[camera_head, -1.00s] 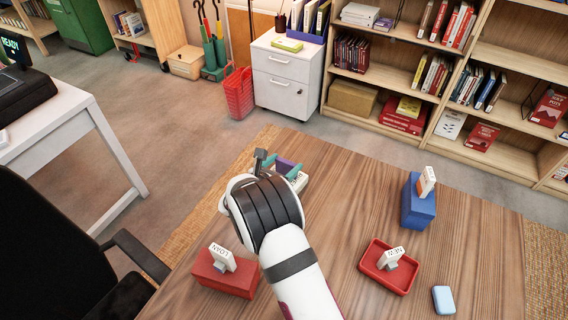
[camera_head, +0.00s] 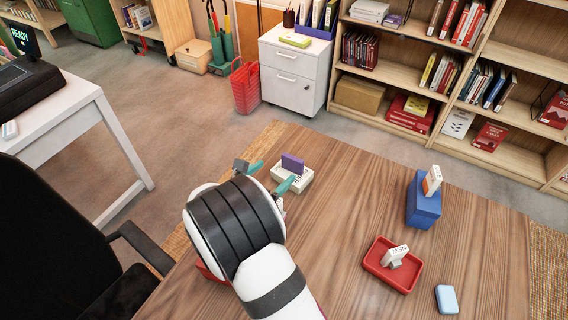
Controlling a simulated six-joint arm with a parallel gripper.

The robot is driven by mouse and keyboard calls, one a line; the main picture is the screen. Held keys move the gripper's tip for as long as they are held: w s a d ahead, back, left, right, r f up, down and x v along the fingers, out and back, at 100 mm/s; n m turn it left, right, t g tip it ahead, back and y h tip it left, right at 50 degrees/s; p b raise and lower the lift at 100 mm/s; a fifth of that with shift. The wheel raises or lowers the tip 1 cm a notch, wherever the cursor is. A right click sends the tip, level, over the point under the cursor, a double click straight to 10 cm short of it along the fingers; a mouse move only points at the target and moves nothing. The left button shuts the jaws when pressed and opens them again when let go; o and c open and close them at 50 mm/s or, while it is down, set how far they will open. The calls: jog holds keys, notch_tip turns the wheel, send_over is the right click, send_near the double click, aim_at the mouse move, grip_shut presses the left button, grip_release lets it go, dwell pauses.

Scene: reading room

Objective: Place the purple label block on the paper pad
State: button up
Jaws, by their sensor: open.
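The purple label block (camera_head: 292,163) sits upright on top of the pale paper pad (camera_head: 305,181), near the far edge of the wooden table. My gripper (camera_head: 270,175) is open, with its teal fingertips just in front of and to the left of the block. The near fingertip overlaps the pad in the picture. I see a gap between the fingers and the block, so it is not held. My arm hides part of the table in front of the pad.
A red tray (camera_head: 371,259) with a white label stands at the right on the table (camera_head: 335,235). A blue block (camera_head: 422,205) with a label and a light blue piece (camera_head: 446,299) are further right. My arm mostly hides a red object (camera_head: 207,271). The table's middle is clear.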

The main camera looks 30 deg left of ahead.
jog(key=s+d+r+m+g+h, duration=0.1)
jog(key=d+r+m+g+h, duration=0.2)
jog(key=d+m, duration=0.5)
jog(key=s+d+r+m+g+h, duration=0.15)
jog(key=d+r+m, duration=0.3)
jog(key=d, duration=0.75)
jog(key=s+d+r+m+g+h, duration=0.1)
jog(key=d+r+m+g+h, duration=0.15)
jog(key=d+m, duration=0.6)
jog(key=s+d+m+g, duration=0.5)
jog(key=s+d+m, duration=0.1)
jog(key=s+d, duration=0.2)
jog(key=s+a+r+m+g+y, duration=0.1)
jog(key=s+a+m+y, duration=0.2)
jog(key=s+m+y, duration=0.5)
jog(key=s+m, duration=0.5)
jog(key=m, duration=0.1)
jog(key=shift+m+g+y, duration=0.3)
jog(key=shift+y, duration=0.1)
jog(key=shift+r, duration=0.1)
